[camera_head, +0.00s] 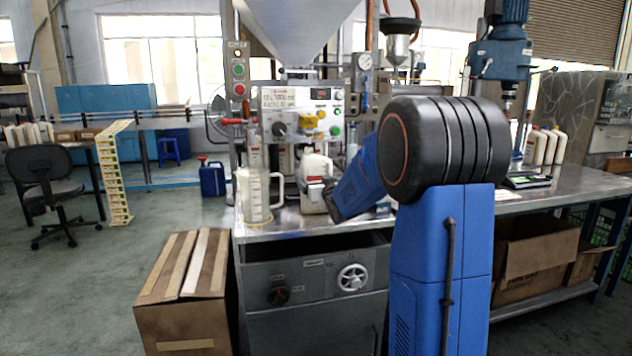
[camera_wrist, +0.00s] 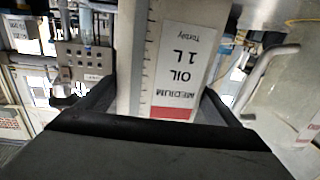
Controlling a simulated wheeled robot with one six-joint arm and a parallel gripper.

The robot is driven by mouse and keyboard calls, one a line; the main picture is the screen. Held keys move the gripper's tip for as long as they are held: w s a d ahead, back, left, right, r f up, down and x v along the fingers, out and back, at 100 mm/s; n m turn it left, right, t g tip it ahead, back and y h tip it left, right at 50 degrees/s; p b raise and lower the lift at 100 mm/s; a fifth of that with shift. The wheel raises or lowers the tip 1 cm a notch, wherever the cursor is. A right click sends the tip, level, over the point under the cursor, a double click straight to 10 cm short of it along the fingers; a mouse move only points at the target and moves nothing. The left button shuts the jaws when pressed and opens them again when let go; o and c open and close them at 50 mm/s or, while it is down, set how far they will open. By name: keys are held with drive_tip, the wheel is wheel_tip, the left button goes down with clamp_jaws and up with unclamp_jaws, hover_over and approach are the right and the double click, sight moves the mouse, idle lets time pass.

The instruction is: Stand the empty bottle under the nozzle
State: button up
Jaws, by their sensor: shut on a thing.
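The bottle (camera_head: 316,166) is pale with a printed label, and stands roughly upright at the bench, in front of the filling machine. In the wrist view the bottle (camera_wrist: 183,35) fills the middle, with its "OIL 1 L" label upside down. My gripper (camera_wrist: 160,105) is shut on it, a dark finger on each side. In the head view my gripper (camera_head: 328,192) partly hides the bottle. I cannot tell whether the bottle's base touches the bench. The nozzle cannot be made out clearly under the machine's control panel (camera_head: 300,108).
A clear measuring jug (camera_head: 253,194) with a handle stands close left of the bottle on the metal bench (camera_head: 290,226). It also shows at the right of the wrist view (camera_wrist: 285,110). A cardboard box (camera_head: 180,320) stands on the floor. A drill press (camera_head: 503,50) is at the right.

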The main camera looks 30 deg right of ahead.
drive_tip(key=o, duration=0.9)
drive_tip(key=shift+o, duration=0.2)
drive_tip(key=shift+s, duration=0.15)
drive_tip(key=s+a, duration=0.1)
drive_tip(key=s, duration=0.7)
drive_tip(key=s+a, duration=0.2)
drive_tip(key=s, duration=0.6)
drive_tip(key=shift+s+a, duration=0.25)
drive_tip(key=shift+s, duration=0.15)
drive_tip(key=s+a+f+g+y, duration=0.1)
drive_tip(key=s+a+f+g, duration=0.3)
drive_tip(key=s+a, duration=0.3)
drive_tip(key=s+a+f+n+g+y, duration=0.1)
drive_tip(key=s+a+f+g, duration=0.3)
drive_tip(key=s, duration=1.2)
drive_tip(key=s+a+f+n+g+y, duration=0.1)
drive_tip(key=s+a+f+g, duration=0.3)
drive_tip(key=s+a+f, duration=0.3)
drive_tip(key=s+a, duration=0.3)
drive_tip(key=s, duration=0.2)
drive_tip(key=shift+s+a+f+g, duration=0.15)
drive_tip(key=shift+a+f+g, duration=0.05)
drive_tip(key=shift+f+g, duration=0.2)
